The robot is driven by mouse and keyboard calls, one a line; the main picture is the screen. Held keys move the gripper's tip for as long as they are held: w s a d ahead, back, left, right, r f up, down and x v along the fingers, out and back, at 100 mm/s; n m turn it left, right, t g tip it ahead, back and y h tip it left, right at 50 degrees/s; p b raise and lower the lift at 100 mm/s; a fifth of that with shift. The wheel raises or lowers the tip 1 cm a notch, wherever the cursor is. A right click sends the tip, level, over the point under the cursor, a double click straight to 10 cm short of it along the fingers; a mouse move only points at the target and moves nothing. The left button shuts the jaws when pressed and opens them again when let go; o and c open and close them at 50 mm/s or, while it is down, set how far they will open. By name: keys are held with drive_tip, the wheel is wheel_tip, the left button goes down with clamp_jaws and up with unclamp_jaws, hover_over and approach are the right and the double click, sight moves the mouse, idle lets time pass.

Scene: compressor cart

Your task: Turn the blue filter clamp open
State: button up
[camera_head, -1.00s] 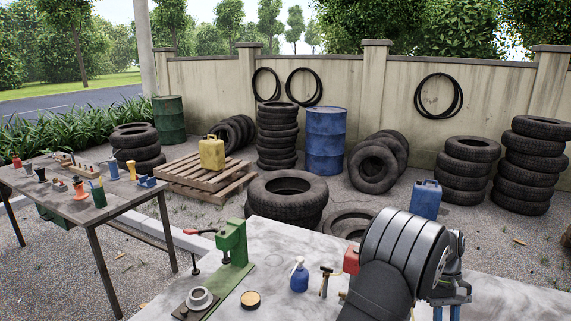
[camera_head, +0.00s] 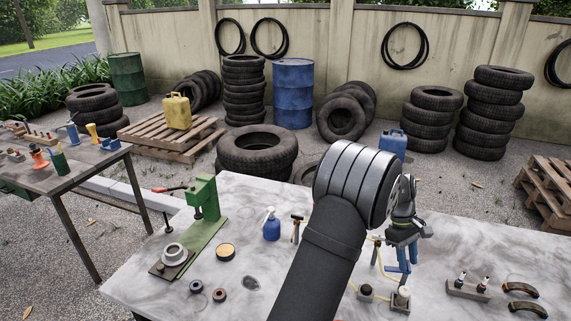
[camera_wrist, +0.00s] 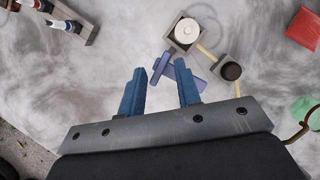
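A blue bar-shaped piece, likely the filter clamp, lies just beyond my fingertips in the wrist view (camera_wrist: 166,73). A blue piece also shows low by my gripper in the head view (camera_head: 397,268). Its exact link to the filter is unclear. My gripper (camera_wrist: 160,67) has two blue fingers spread apart with nothing seen held between them. In the head view my gripper (camera_head: 396,250) points down over the table. A square block with a round white top (camera_wrist: 187,31) and a smaller dark-knobbed block (camera_wrist: 231,71) sit close by, with a yellow tube between them.
The pale table (camera_head: 250,190) holds a green press (camera_head: 204,215), a blue spray bottle (camera_head: 271,225), a hammer (camera_head: 297,228), a small rack (camera_head: 470,290) and dark curved handles (camera_head: 520,289). In the wrist view a red piece (camera_wrist: 305,28) lies upper right.

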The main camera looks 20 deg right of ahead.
sight(409, 265)
wheel_tip(409, 265, up, 17)
drive_tip(key=s+m+t, duration=0.1)
drive_tip(key=m+t, duration=0.4)
drive_tip(key=m, duration=0.3)
wheel_tip(409, 265, down, 17)
drive_tip(key=shift+f, duration=0.1)
